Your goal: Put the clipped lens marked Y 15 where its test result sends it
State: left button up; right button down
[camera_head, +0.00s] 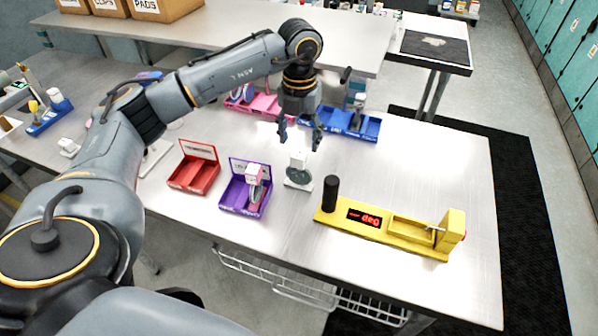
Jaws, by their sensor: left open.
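A clipped lens with a white clip and a dark round lens (298,174) stands on the table near the middle. Any mark on it is too small to read. My left gripper (300,140) is open, pointing down just above this clip, with nothing seen between its fingers. A yellow tester (330,217) with a black post stands to the right. Its red display (364,217) seems to read "- deg", and its trough (410,228) looks empty. A red tray (193,177) is empty. A purple tray (240,205) holds a clipped lens with a pinkish clip (254,173). My right gripper is out of view.
Behind my left gripper are a pink tray (262,108) and a blue tray (367,130), both holding items. The table right of the blue tray is clear. A wire basket (300,285) hangs under the front edge. A second table with cardboard boxes (150,8) is behind.

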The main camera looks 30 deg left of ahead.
aim_at(299, 154)
pick_arm(q)
jog(key=shift+f, duration=0.6)
jog(key=shift+s+f+p, duration=0.1)
jog(key=shift+f+p, duration=0.25)
jog(key=shift+p, duration=0.15)
notch_tip(299, 154, down, 4)
jog(key=shift+a+r+p, duration=0.1)
jog(key=shift+r+p, duration=0.1)
jog(key=shift+p, duration=0.7)
jog(key=shift+f, duration=0.45)
jog(key=shift+c, duration=0.3)
grip_shut()
jog(key=shift+r, duration=0.1)
